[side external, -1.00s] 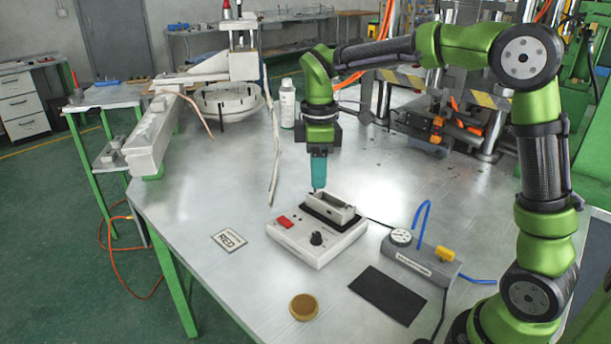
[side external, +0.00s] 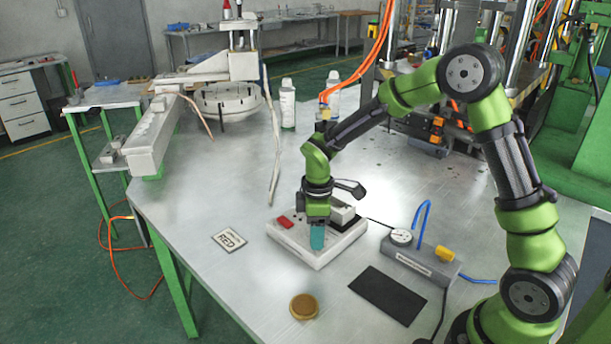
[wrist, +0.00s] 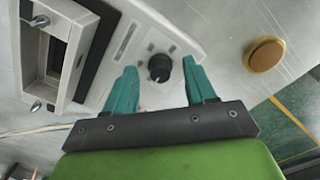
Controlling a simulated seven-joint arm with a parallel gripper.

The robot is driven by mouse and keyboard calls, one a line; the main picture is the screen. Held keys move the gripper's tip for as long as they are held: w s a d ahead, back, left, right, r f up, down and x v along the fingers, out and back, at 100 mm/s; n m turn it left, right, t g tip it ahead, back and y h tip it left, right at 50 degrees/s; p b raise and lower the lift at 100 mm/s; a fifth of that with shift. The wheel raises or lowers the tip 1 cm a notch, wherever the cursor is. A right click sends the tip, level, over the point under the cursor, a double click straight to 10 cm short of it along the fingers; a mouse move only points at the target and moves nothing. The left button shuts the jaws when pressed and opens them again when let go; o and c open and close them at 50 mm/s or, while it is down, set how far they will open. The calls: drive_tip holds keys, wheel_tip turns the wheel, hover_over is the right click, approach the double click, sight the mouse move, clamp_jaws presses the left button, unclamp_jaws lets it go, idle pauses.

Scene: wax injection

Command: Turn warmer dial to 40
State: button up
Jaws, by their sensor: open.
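The warmer (side external: 291,244) is a white box on the metal table with a red switch (side external: 284,222) on its left part. Its black dial (wrist: 160,67) shows in the wrist view, just beyond and between the two teal fingertips. My gripper (wrist: 160,84) is open, with one finger on each side of the dial's line and nothing held. I cannot tell whether the fingers touch the dial. In the side view my gripper (side external: 317,236) hangs low over the warmer's front and hides the dial. The dial's scale numbers are too small to read.
A metal mould block (wrist: 47,50) sits on the warmer beside the dial. A round tan disc (side external: 304,306), a black mat (side external: 387,295) and a grey gauge box (side external: 420,262) lie nearby.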

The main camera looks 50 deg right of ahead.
drive_tip(key=shift+f, duration=0.15)
drive_tip(key=shift+c, duration=0.3)
clamp_jaws()
drive_tip(key=shift+m, duration=0.3)
drive_tip(key=m, duration=1.1)
idle(0.4)
